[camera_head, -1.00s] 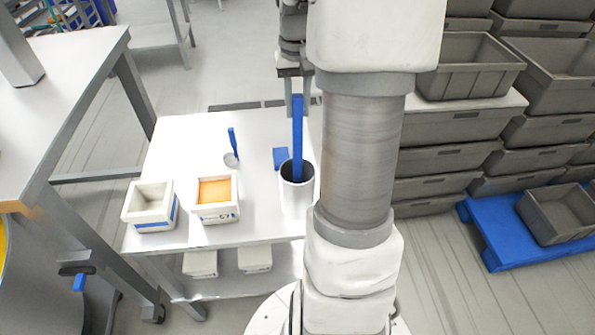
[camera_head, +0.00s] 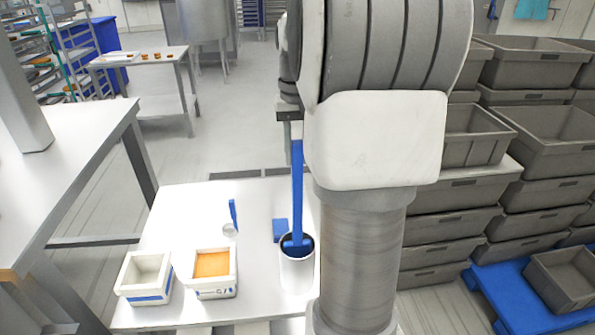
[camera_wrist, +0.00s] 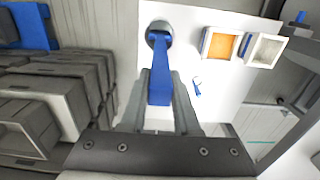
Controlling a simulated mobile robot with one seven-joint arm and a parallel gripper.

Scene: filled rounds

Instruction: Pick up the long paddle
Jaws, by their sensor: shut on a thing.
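The long blue paddle (camera_head: 297,190) stands upright, its top end between the fingers of my gripper (camera_head: 297,132). Its wider lower end shows at the mouth of a white cylindrical container (camera_head: 297,273); I cannot tell whether it is still partly inside. In the wrist view my gripper (camera_wrist: 160,100) is shut on the paddle (camera_wrist: 160,70), which runs up to the round dark mouth of the container (camera_wrist: 160,27). My arm hides part of the area to the right in the head view.
On the white table (camera_head: 190,215) are a white box with orange contents (camera_head: 212,287), an empty-looking white box (camera_head: 145,290), a small blue-handled scoop (camera_head: 232,220) and a blue block (camera_head: 280,230). Grey crates (camera_head: 450,222) are stacked on the right.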

